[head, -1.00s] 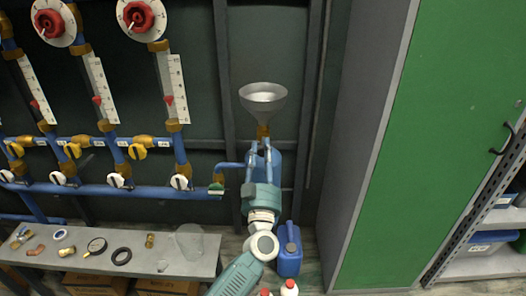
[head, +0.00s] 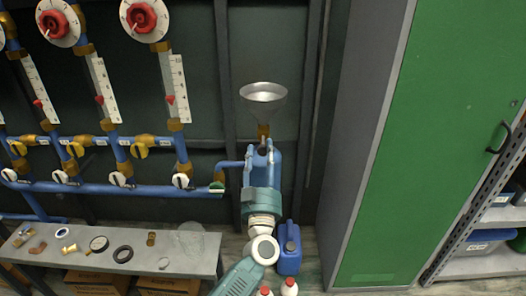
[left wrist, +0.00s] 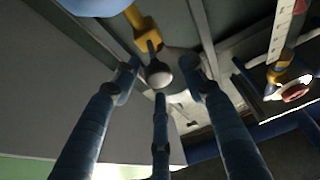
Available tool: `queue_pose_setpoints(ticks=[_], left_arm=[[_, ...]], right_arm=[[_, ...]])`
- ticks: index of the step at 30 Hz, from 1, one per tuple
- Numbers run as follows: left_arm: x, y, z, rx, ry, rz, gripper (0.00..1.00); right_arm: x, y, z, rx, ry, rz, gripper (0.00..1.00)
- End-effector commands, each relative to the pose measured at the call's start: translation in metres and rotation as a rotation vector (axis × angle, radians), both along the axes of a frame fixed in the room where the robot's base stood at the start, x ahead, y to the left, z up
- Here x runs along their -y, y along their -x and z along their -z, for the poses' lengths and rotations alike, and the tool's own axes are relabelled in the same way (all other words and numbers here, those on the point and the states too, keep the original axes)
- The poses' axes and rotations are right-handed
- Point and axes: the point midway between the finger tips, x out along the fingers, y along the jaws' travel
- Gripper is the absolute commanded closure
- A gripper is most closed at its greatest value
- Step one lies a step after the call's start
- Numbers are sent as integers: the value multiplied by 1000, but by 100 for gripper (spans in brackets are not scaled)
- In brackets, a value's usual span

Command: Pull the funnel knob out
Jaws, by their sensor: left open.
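The metal funnel (head: 263,92) stands upright on a brass fitting (head: 263,130) against the dark wall in the head view. In the left wrist view, the funnel knob (left wrist: 159,75) is a small rounded grey knob on a dark stem below the brass fitting (left wrist: 147,35). My left gripper (head: 262,151) points up at the fitting from below. In the left wrist view its blue fingers (left wrist: 161,78) are open and spread around the knob, with gaps at the left and right. Whether the lower middle finger touches the knob, I cannot tell. My right gripper is not in view.
Blue pipes (head: 110,189) with valves and gauges run along the wall at left. A grey bench (head: 130,262) with loose fittings stands below. A blue canister (head: 289,248) stands beside my left arm. A green door (head: 440,120) is at right.

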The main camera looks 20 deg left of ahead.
Motion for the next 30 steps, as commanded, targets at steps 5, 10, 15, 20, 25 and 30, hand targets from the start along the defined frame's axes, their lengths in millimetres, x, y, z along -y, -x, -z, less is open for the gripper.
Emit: queue_pose_setpoints(ticks=[5,10,15,20,25,30], left_arm=[[10,33,16,-5,1,0,57],[19,65,29,-4,1,0,57],[25,88,38,-2,0,-1,57],[28,96,40,1,1,0,57],[28,97,41,2,0,0,57],[28,97,41,1,1,0,57]], right_arm=[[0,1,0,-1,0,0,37],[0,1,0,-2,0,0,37],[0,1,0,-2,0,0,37],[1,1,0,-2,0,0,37],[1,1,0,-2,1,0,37],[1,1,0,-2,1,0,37]])
